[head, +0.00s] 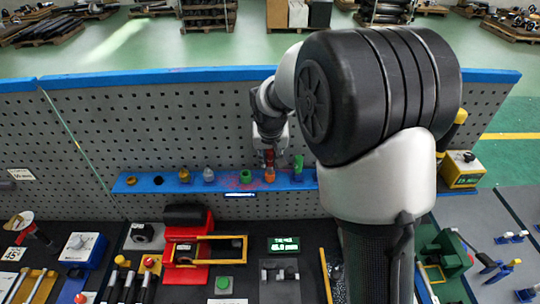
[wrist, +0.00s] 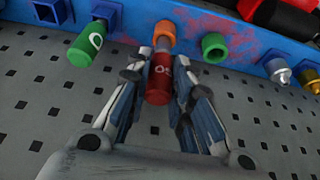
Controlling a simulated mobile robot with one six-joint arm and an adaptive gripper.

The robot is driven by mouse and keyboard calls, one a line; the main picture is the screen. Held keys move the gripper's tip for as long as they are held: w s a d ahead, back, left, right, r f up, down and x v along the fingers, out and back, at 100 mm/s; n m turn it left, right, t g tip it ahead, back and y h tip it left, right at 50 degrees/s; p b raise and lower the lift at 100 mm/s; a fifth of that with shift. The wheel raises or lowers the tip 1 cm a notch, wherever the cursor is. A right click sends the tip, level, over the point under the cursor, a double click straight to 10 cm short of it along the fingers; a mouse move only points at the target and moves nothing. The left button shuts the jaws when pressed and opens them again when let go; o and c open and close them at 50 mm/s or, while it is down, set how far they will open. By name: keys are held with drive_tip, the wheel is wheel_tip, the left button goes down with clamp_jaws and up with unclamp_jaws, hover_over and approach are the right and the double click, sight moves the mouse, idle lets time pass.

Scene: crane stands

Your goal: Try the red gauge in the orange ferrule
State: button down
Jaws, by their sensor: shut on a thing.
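My gripper (head: 269,153) is shut on the red gauge (wrist: 159,80), a red cylinder with white marking. In the wrist view, my gripper's fingers (wrist: 160,68) close on its two sides. The orange ferrule (wrist: 165,33) sits on the blue rail, in line with the gauge's far end. In the head view the red gauge (head: 269,158) is right above the orange ferrule (head: 270,175). The end of the gauge is close to the ferrule's mouth; I cannot tell whether it has entered.
The blue rail (head: 220,182) also holds a green ferrule (head: 246,176), a silver ferrule (head: 208,175), a brass ferrule (head: 184,175) and a green gauge (head: 298,166) right of the orange ferrule. A grey perforated panel (head: 150,120) stands behind. A red vise-like device (head: 187,240) lies in front.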

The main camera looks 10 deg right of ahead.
drive_tip(key=shift+r, duration=0.5)
drive_tip(key=shift+n+p, duration=0.4)
drive_tip(key=shift+p, duration=0.15)
drive_tip(key=shift+n+y, duration=0.3)
drive_tip(key=shift+n, duration=0.1)
drive_tip(key=shift+f+b, duration=0.35)
drive_tip(key=shift+f, duration=0.25)
idle(0.6)
drive_tip(key=shift+w+r, duration=0.1)
drive_tip(key=shift+r, duration=0.15)
drive_tip(key=shift+r+p, duration=0.3)
